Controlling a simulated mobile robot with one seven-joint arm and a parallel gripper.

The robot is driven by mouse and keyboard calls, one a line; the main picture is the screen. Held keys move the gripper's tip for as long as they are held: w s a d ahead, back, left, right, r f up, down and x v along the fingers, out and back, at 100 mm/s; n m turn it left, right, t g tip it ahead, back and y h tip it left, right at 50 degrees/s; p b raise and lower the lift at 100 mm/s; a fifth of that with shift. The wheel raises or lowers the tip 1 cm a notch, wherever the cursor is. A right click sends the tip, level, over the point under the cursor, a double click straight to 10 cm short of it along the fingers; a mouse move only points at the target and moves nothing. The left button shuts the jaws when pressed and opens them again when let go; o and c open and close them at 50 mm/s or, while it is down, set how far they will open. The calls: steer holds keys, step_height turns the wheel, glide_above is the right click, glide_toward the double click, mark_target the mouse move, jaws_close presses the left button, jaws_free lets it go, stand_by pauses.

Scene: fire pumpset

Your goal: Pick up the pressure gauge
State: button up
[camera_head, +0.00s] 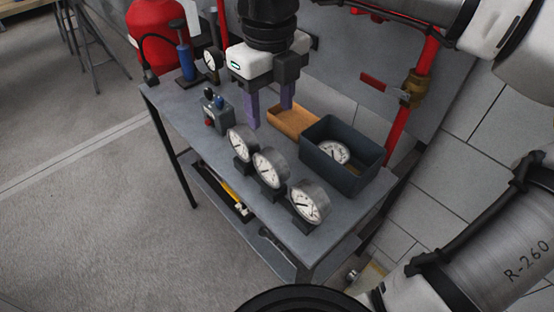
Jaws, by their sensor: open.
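Three round pressure gauges with white dials and grey cases stand in a slanting row along the table's front edge: one at the left (241,144), one in the middle (270,169), one at the right (309,203). Another pressure gauge (334,152) lies face up inside a dark grey bin (355,174). A smaller gauge (212,60) stands at the back left beside a blue pump. My gripper (270,115) points down above the table, behind the left and middle gauges. Its two purple fingers are apart with nothing visible between them.
The grey table (197,116) also bears a control box with knobs (217,112), an orange-brown tray (293,120) and the blue hand pump (184,55). A red pipe with a brass valve (412,90) rises behind the right end. A lower shelf holds tools.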

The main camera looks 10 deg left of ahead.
mark_target(271, 155)
step_height(271, 155, down, 8)
steer(key=shift+s, duration=0.1)
steer(key=shift+f+p, duration=0.65)
steer(key=shift+f, duration=2.2)
jaws_close()
